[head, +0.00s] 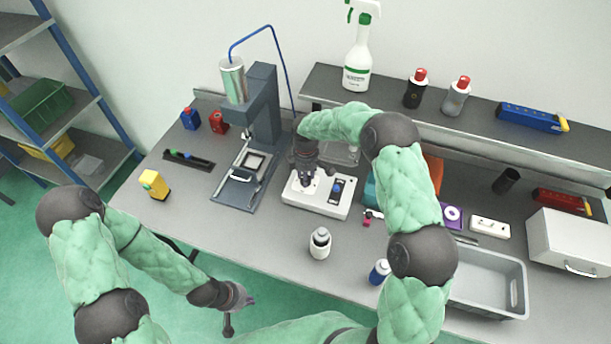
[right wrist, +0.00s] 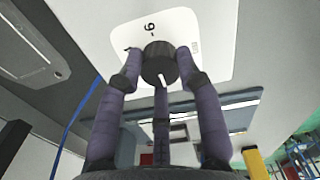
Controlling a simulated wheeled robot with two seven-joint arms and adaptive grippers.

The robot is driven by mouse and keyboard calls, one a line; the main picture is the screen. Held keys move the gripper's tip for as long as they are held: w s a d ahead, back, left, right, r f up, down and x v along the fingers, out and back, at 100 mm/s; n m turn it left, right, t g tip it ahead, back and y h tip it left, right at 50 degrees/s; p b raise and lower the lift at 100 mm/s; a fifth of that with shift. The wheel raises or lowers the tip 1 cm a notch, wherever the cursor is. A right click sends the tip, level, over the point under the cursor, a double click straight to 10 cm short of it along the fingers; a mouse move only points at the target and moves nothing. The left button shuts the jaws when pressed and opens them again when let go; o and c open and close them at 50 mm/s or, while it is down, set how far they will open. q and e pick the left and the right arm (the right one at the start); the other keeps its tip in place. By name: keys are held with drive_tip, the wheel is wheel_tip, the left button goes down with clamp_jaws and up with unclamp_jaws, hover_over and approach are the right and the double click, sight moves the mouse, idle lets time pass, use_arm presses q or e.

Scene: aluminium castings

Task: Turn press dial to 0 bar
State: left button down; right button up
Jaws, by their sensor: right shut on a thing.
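The white press control box (head: 332,208) stands on the bench to the right of the press (head: 258,130). My right gripper (head: 306,178) reaches down onto its left part. In the right wrist view, the fingers of my right gripper (right wrist: 158,78) are closed around a dark round dial (right wrist: 158,58) on the white panel (right wrist: 115,38). The dial's white pointer mark points towards the bottom of that picture. One printed digit, a 6 or 9, shows above the dial; fingers hide other markings. My left gripper (head: 238,300) hangs in front of the bench, apart from everything; its jaws are unclear.
A white-capped bottle (head: 320,244) and a blue bottle (head: 379,271) stand near the bench's front. A grey tray (head: 490,282) lies at the right. A yellow object (head: 154,184) stands at the left. Open bench lies left of the white-capped bottle.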

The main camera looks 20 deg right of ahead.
drive_tip(key=shift+f, duration=0.1)
drive_tip(key=o, duration=1.2)
drive_tip(key=shift+d, duration=0.1)
drive_tip(key=shift+c, duration=0.2)
drive_tip(key=shift+r, duration=0.2)
drive_tip(key=shift+r, duration=0.25)
wheel_tip(320, 180, up, 11)
drive_tip(key=shift+r, duration=0.15)
